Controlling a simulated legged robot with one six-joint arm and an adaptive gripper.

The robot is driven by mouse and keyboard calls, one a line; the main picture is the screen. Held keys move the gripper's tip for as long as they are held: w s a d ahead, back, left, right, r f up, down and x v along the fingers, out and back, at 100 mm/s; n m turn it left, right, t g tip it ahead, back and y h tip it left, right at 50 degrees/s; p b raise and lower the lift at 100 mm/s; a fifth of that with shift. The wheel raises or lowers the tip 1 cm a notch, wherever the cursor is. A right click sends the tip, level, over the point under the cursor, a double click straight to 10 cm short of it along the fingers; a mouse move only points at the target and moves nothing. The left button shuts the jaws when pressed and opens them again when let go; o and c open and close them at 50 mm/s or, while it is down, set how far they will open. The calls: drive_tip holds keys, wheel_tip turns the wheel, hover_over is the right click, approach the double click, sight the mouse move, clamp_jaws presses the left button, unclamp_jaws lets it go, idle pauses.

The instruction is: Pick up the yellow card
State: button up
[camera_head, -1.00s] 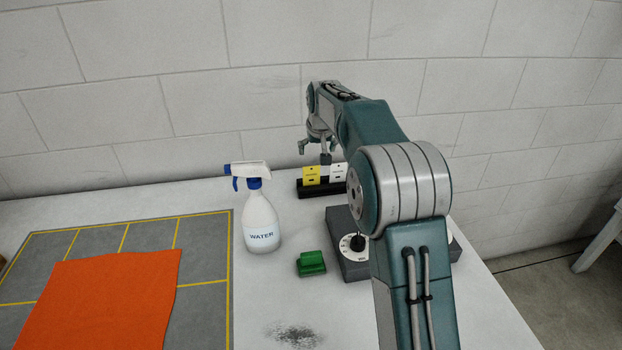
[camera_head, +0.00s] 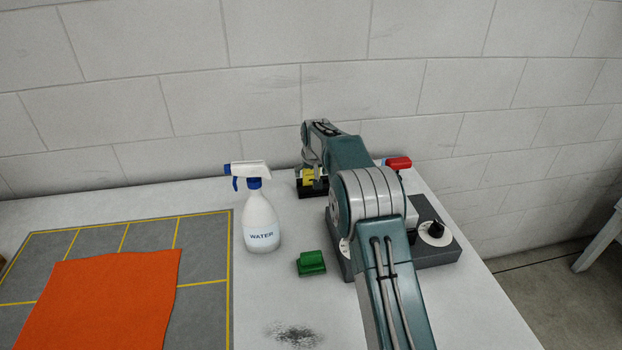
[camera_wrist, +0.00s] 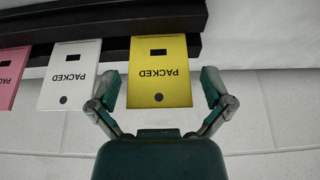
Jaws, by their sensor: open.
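The yellow card (camera_wrist: 158,82) stands in a black holder (camera_wrist: 220,18) near the wall, with "PACKED" printed upside down in the wrist view. In the head view the yellow card (camera_head: 308,176) is partly hidden by my gripper. My gripper (camera_wrist: 163,88) is open, with one finger on each side of the yellow card and a visible gap to each edge. In the head view my gripper (camera_head: 312,175) is down at the card holder (camera_head: 311,193). I cannot tell whether the fingers touch anything.
A white card (camera_wrist: 68,78) and a pink card (camera_wrist: 10,75) stand beside the yellow one. A water spray bottle (camera_head: 261,222) stands left of the holder. A green block (camera_head: 311,263) and a grey control box (camera_head: 440,250) are nearer. An orange cloth (camera_head: 100,300) lies on the grey mat (camera_head: 205,265).

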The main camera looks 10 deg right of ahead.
drive_tip(key=shift+w+f, duration=0.2)
drive_tip(key=shift+f, duration=0.35)
drive_tip(key=c, duration=0.6)
